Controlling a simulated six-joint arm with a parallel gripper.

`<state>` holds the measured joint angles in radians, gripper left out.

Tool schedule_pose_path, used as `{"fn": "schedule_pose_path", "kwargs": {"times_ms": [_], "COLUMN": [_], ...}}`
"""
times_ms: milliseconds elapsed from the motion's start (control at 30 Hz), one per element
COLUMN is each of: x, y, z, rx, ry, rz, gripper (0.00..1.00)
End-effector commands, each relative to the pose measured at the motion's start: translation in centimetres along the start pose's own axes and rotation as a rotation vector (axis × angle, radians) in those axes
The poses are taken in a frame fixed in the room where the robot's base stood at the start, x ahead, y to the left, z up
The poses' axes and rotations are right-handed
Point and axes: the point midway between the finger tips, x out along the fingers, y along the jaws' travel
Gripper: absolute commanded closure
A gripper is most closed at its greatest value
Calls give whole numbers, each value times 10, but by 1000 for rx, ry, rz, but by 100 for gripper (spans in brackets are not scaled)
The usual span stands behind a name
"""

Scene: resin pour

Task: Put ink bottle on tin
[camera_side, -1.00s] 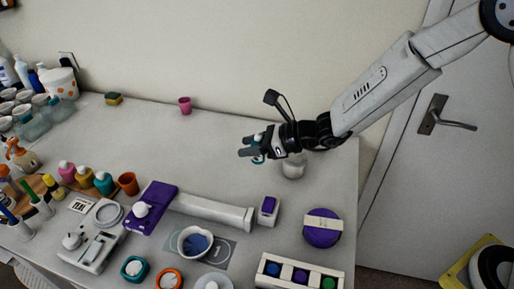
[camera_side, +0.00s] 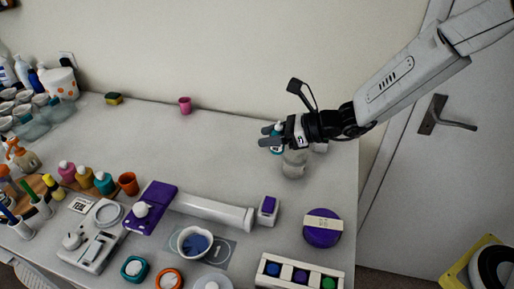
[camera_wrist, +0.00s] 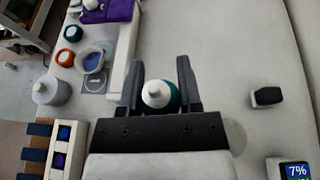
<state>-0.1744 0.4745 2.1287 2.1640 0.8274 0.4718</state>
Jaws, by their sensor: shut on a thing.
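The ink bottle (camera_wrist: 157,95) is teal with a white cap. It sits between the two dark fingers of my gripper (camera_wrist: 160,88) in the wrist view, and the fingers are shut on it. In the side view my gripper (camera_side: 268,137) is held above the back right part of the table, and the teal bottle (camera_side: 277,146) shows only in part between the fingers. A round purple tin (camera_side: 322,236) with a pale label band lies flat on the table, nearer the camera and right of the gripper.
A small purple and white block (camera_side: 268,210), a long white bar (camera_side: 212,212) and a colour rack (camera_side: 300,273) lie in front. A pink cup (camera_side: 185,105) stands at the back. The middle back of the table is clear.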

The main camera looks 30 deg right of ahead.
Motion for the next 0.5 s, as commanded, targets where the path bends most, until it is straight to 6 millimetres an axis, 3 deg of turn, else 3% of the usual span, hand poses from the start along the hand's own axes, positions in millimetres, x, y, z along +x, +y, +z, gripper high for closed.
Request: {"fn": "schedule_pose_path", "kwargs": {"times_ms": [300,500], "x": [-89,-131], "y": [-11,-4], "z": [-2,-8], "rx": [-14,-15], "ry": [-6,4], "rz": [15,34], "gripper": [100,100]}}
